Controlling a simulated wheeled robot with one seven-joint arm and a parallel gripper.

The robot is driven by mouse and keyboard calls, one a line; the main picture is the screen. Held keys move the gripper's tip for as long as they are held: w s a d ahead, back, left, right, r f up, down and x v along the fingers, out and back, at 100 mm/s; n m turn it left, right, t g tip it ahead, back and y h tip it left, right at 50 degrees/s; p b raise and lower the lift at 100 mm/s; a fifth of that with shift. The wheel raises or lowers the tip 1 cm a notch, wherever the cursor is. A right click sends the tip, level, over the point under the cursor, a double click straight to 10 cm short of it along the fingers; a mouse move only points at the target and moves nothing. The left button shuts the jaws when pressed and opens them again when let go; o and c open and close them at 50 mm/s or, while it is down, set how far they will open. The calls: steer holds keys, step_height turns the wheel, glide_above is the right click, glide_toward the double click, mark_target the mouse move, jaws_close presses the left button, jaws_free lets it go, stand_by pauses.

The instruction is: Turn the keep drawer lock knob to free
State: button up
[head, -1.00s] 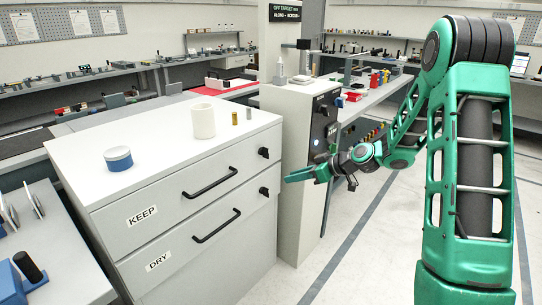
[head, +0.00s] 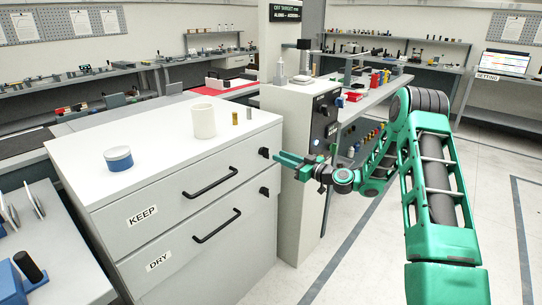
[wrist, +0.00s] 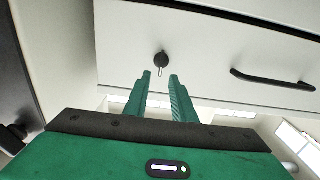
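The keep drawer lock knob (head: 264,152) is a small black knob at the right end of the drawer marked KEEP (head: 143,216). In the wrist view the knob (wrist: 161,60) shows just past my fingertips, in line with the gap between them. My gripper (head: 277,159) has green fingers that point left toward the knob in the head view. In the wrist view my gripper (wrist: 160,75) is open, with nothing between its fingers. I see no contact with the knob. The keep drawer's black handle (head: 209,183) is to the left of the knob.
The DRY drawer below has a similar knob (head: 264,191) and a handle (head: 216,226). A grey machine column (head: 297,210) stands close behind my gripper.

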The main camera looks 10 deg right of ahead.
mark_target(265, 152)
steer(key=x, duration=0.6)
steer(key=shift+s, duration=0.1)
jaws_close()
